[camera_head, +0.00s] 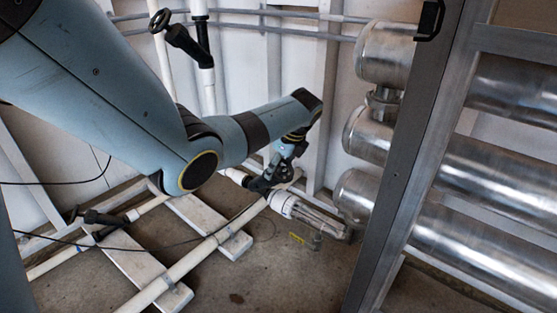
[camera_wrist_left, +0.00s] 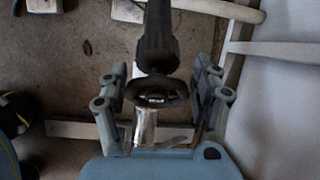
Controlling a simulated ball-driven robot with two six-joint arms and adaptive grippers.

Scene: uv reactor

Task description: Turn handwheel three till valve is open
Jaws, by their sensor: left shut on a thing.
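My left gripper (camera_head: 272,176) is at the low white pipework beside the clear tube, with its arm reaching in from the left. In the left wrist view a black handwheel (camera_wrist_left: 157,88) with a thick black valve body (camera_wrist_left: 157,45) sits between the gripper's two fingers. The gripper is shut on this handwheel; its fingers hide part of the rim in the head view. Two other black valves show in the head view: one with a ring handwheel (camera_head: 160,20) at the top, and one (camera_head: 100,217) at the lower left. No number is readable on them. My right gripper is out of view.
Large silver cylinders (camera_head: 490,170) fill the right side behind a grey metal frame post (camera_head: 405,170). White pipe runs (camera_head: 185,263) and white boards (camera_head: 145,270) lie low over the concrete floor. A clear tube (camera_head: 315,215) lies right of the gripper. A white wall stands behind.

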